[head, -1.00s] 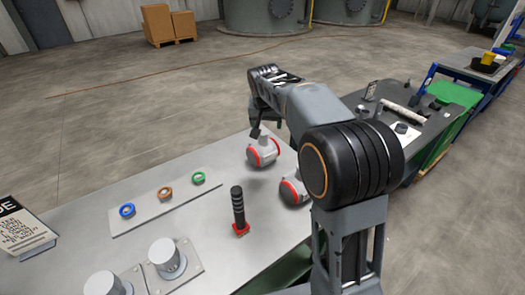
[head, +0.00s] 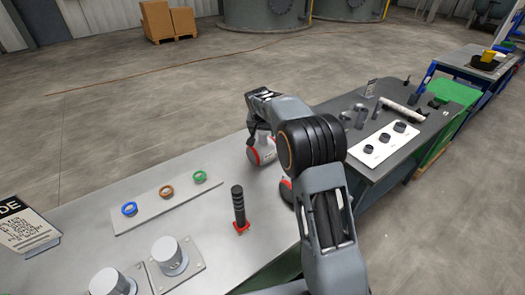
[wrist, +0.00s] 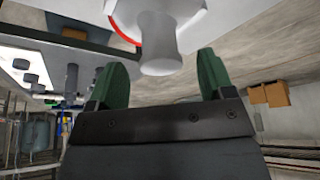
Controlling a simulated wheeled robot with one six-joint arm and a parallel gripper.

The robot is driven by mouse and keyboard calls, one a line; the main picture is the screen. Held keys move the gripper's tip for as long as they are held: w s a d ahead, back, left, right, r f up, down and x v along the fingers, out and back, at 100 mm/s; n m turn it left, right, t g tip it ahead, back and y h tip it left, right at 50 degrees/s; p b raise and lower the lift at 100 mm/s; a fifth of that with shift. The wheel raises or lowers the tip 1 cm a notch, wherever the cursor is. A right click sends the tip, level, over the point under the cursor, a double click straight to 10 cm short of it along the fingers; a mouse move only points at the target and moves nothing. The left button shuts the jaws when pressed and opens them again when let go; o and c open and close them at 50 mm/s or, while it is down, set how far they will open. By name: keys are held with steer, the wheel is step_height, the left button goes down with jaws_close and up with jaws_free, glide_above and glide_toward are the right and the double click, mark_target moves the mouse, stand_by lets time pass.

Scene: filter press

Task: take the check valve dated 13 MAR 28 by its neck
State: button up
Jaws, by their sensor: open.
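Two check valves, white-grey with red rings, are on the metal bench in the head view. The farther valve (head: 266,152) is partly covered by my arm. The nearer valve (head: 286,190) is mostly hidden behind my arm. No date can be read on either. In the wrist view my gripper (wrist: 162,64) is open, with its green fingers apart on either side of a pale valve neck (wrist: 158,48). Gaps show between the neck and both fingers. A red ring shows on that valve's body above the neck. In the head view my gripper is at the farther valve.
A black ribbed post on a red base (head: 239,210) stands near the valves. A strip with blue, orange and green rings (head: 150,212) lies left. Two metal cylinders (head: 168,255) stand in front. A dark table (head: 405,165) with parts adjoins at right.

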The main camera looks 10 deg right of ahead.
mark_target(263, 147)
steer(key=shift+p+x, duration=0.65)
steer(key=shift+x, duration=1.7)
steer(key=c, duration=0.9)
steer(key=shift+c, duration=0.7)
steer(key=shift+r, duration=0.15)
